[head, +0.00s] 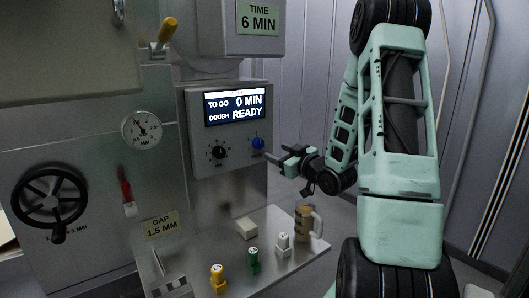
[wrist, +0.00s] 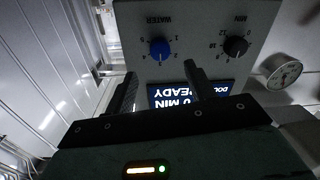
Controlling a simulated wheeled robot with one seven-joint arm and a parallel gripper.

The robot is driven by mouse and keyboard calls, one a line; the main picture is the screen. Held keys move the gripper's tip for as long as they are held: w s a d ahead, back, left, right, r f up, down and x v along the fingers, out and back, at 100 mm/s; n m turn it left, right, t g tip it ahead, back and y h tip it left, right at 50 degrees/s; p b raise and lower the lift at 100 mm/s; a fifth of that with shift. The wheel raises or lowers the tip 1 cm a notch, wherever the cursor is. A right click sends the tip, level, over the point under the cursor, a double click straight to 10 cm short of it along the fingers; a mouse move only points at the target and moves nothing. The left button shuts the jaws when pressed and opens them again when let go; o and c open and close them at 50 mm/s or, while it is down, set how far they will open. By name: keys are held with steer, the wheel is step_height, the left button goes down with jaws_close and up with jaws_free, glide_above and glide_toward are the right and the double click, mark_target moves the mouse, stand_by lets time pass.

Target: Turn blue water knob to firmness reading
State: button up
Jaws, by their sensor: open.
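The blue water knob (head: 258,143) is on the right of the grey control panel, under the display (head: 235,107), which reads "TO GO 0 MIN" and "DOUGH READY". The wrist view is upside down and shows the blue knob (wrist: 160,48) with a numbered scale and the word WATER. My gripper (head: 279,157) is just right of and below the knob in the head view. In the wrist view my gripper (wrist: 160,74) has its fingers spread, with the knob beyond the gap and apart from them. The gap is empty. The knob's exact setting is too small to read.
A black MIN knob (head: 218,152) sits left of the blue one. A round gauge (head: 142,130), a black handwheel (head: 50,197) and a red lever (head: 126,190) are further left. A mug (head: 306,223) and several small coloured-top items stand on the shelf (head: 290,258) below.

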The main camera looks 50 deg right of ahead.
mark_target(261, 145)
steer(key=w, duration=0.2)
steer(key=w+d, duration=0.1)
steer(key=w, duration=0.4)
steer(key=shift+w+d, duration=0.25)
steer(key=shift+c, duration=0.3)
steer(key=c, duration=0.9)
